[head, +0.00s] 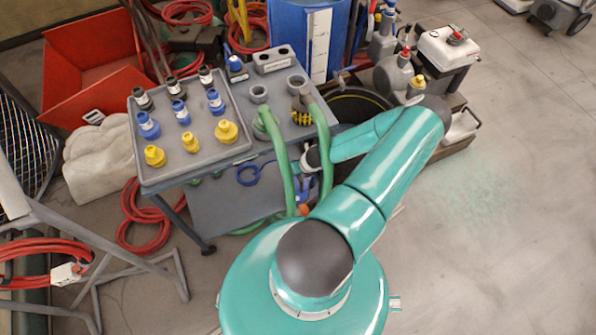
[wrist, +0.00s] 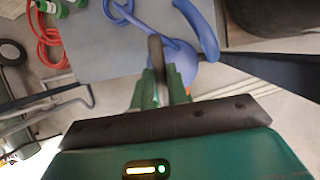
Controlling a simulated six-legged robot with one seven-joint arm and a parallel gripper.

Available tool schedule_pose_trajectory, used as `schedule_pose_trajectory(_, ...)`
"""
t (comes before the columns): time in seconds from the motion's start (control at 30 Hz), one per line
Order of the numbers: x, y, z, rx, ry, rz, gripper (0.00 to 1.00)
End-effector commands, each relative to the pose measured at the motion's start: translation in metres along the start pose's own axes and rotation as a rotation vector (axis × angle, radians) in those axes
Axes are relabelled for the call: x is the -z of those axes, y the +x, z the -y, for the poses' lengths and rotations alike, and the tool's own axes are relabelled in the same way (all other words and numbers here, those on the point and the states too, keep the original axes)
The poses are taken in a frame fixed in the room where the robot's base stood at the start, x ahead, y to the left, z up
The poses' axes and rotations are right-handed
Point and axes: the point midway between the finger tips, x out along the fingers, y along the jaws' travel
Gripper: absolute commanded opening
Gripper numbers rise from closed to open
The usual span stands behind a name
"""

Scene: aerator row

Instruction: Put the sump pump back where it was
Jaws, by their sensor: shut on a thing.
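My gripper (wrist: 161,78) shows in the wrist view with its two green fingers close together. It is shut on a narrow dark upright piece between them, joined or close to a rounded blue body (wrist: 184,52), which looks like the sump pump. Fingers hide part of this blue body, and a curved blue length runs off it to the upper left. In the head view a blue part (head: 304,189) shows low beside the cart, near my wrist and partly behind a green hose (head: 325,140). My fingertips are hard to make out there.
The grey cart (head: 192,162) carries a tray of blue, yellow and dark fittings. Green hoses hang over its near edge, close to my arm. A blue barrel (head: 290,30) and jugs stand behind. Red hose (head: 140,225) lies at left. The floor at right is clear.

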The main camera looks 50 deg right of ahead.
Motion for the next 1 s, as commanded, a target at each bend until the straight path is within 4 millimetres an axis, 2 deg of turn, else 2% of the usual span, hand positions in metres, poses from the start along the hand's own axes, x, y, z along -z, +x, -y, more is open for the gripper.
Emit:
schedule_pose_trajectory(0.07, -0.003, 0.005, 0.003, 0.001, -0.002, 0.003, 0.00)
schedule_pose_trajectory(0.3, 0.008, 0.030, 0.007, 0.000, 0.000, 0.002, 0.00)
schedule_pose_trajectory(0.53, 0.009, 0.032, 0.007, 0.001, -0.001, 0.003, 0.00)
schedule_pose_trajectory(0.57, 0.011, 0.032, 0.008, 0.002, 0.000, 0.000, 0.22)
schedule_pose_trajectory(0.63, 0.011, 0.032, 0.008, 0.002, 0.000, 0.000, 0.35)
schedule_pose_trajectory(0.67, 0.010, 0.032, 0.008, 0.002, 0.000, 0.000, 0.38)
schedule_pose_trajectory(1.0, 0.010, 0.027, 0.008, 0.002, -0.001, 0.001, 0.38)
